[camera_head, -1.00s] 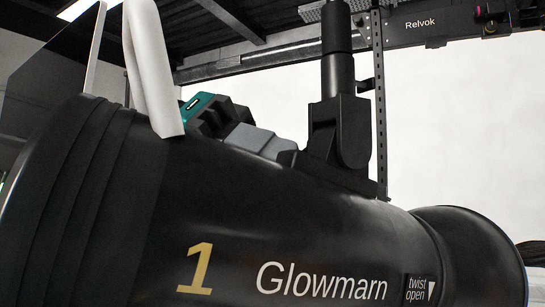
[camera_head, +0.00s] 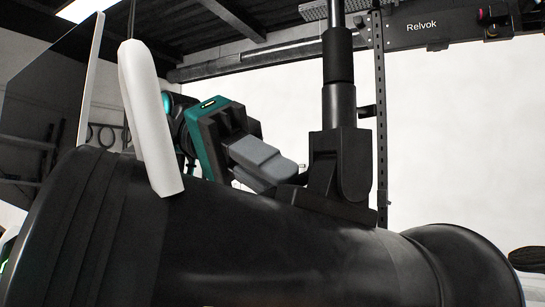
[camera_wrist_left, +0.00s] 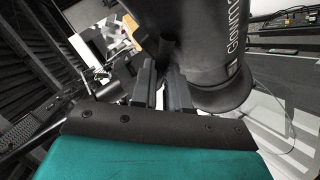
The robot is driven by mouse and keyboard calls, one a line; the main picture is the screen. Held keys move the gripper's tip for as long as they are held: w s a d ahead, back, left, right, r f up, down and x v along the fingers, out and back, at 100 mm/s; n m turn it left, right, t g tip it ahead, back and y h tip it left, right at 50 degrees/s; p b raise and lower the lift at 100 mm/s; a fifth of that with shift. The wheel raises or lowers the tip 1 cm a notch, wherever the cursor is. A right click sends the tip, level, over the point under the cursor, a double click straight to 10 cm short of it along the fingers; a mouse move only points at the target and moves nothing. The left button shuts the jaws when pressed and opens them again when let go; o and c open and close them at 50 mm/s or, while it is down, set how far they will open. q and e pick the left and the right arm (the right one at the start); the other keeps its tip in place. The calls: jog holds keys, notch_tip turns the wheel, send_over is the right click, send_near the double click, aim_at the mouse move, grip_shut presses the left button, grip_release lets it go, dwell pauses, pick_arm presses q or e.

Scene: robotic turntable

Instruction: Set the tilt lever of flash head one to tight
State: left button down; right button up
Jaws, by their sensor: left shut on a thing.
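Flash head one (camera_head: 250,245) is the big black cylinder across the head view. A black bracket (camera_head: 340,175) on its top meets an upright black post. My left gripper (camera_head: 285,175), teal and black with grey fingers, reaches in from the left to the lower left side of this bracket. Its fingers are shut on a small dark part there, apparently the tilt lever, mostly hidden by the fingers. In the left wrist view the fingers (camera_wrist_left: 162,80) lie close together beside the black housing (camera_wrist_left: 215,50). The lever's setting cannot be read. My right gripper is not in view.
A white rounded bar (camera_head: 150,120) rises in front of the housing at the left. A perforated black upright (camera_head: 381,110) stands just right of the post. A dark rail (camera_head: 440,30) marked Relvok crosses the top right. A pale backdrop (camera_head: 465,130) fills the right.

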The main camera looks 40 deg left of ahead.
pick_arm(q)
jog(key=shift+r+n+g, duration=0.2)
jog(key=shift+n+g, duration=0.1)
jog(key=c, duration=1.4)
grip_release()
jog(key=v, duration=0.7)
jog(key=shift+a+r+p, duration=0.2)
jog(key=shift+a+p, duration=0.05)
jog(key=shift+p, duration=0.2)
